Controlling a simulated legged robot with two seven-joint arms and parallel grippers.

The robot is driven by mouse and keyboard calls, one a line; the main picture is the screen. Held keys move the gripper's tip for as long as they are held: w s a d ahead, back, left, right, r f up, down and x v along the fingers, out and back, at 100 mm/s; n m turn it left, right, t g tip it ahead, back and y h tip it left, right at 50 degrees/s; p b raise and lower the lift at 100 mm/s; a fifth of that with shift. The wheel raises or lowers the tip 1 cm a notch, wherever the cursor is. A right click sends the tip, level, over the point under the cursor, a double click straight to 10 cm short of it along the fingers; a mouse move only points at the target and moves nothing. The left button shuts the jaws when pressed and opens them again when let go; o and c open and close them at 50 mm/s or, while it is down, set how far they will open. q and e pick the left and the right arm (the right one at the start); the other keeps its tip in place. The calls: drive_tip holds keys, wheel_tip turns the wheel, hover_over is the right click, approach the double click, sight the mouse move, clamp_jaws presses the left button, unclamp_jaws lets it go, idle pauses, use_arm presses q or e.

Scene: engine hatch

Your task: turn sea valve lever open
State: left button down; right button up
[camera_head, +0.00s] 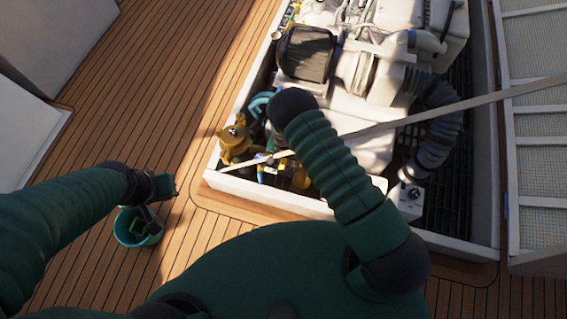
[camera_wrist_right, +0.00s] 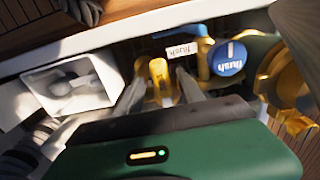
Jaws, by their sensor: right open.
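A yellow lever (camera_wrist_right: 158,78) stands upright in the right wrist view, below a small white "flush" label (camera_wrist_right: 182,50). My right gripper (camera_wrist_right: 160,88) is open, with one grey finger on each side of this lever. I cannot tell whether either finger touches it. In the head view the right arm reaches into the engine hatch (camera_head: 300,200), and its gripper is hidden there. My left gripper (camera_head: 152,205) is at the lower left, over a teal bucket (camera_head: 136,228). Its jaws are too dark and small to read.
A blue round "flush" knob (camera_wrist_right: 228,58) and yellow brass fittings (camera_wrist_right: 285,80) are close on the right in the wrist view. A white box-like part (camera_wrist_right: 70,88) is on the left. The engine (camera_head: 370,90) fills the hatch. Open wooden deck (camera_head: 150,90) lies left of it.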

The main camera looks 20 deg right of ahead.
drive_tip(key=shift+a+f, duration=0.2)
drive_tip(key=shift+f, duration=0.15)
drive_tip(key=shift+d, duration=0.15)
drive_tip(key=c, duration=0.4)
clamp_jaws()
idle(0.7)
